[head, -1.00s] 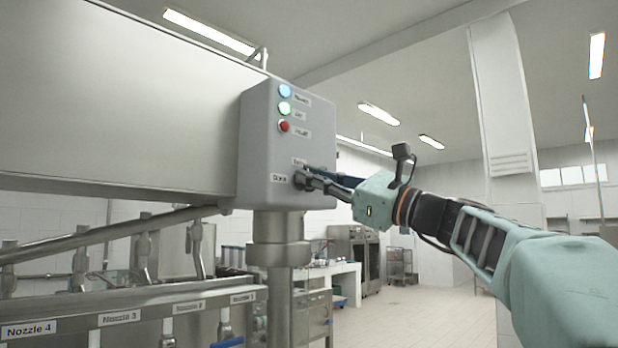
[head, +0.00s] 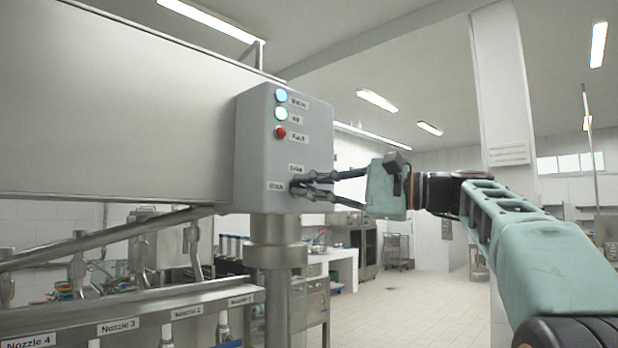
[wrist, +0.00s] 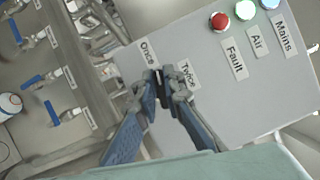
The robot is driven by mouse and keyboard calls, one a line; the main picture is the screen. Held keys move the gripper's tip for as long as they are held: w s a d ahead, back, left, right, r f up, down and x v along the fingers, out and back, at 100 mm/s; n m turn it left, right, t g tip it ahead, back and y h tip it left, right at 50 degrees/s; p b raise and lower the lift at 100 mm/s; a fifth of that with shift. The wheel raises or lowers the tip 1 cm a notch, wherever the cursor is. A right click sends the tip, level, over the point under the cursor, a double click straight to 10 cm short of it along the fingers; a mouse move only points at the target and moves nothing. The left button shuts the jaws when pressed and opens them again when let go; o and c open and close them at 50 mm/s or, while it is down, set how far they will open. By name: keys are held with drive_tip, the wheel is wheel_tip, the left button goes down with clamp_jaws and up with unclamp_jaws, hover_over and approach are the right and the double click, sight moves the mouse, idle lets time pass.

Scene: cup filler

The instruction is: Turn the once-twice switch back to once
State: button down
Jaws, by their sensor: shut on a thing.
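The once-twice switch is a small black knob low on the grey control box (head: 270,150); in the wrist view the switch (wrist: 163,95) shows between the fingertips. The label Once (wrist: 148,51) is beside it on one side and Twice (wrist: 188,76) on the other. My gripper (head: 303,187) reaches in from the right, and its fingertips are at the switch; it also shows in the wrist view (wrist: 164,82). It is shut on the switch knob. The fingers hide part of the knob, and I cannot tell exactly which label it points to.
Above the switch are a red Fault button (wrist: 219,22), a green-lit Air lamp (wrist: 244,9) and a blue-lit Mains lamp (head: 281,96). A metal post (head: 277,250) carries the box. Nozzles with blue levers (wrist: 52,112) stand to the left. The floor at right is clear.

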drive_tip(key=shift+n+g+h+p, duration=0.3)
drive_tip(key=shift+n+h+p, duration=0.15)
drive_tip(key=shift+n, duration=0.55)
drive_tip(key=c, duration=2)
unclamp_jaws()
drive_tip(key=shift+c, duration=0.2)
drive_tip(key=v, duration=1.2)
drive_tip(key=shift+f, duration=0.1)
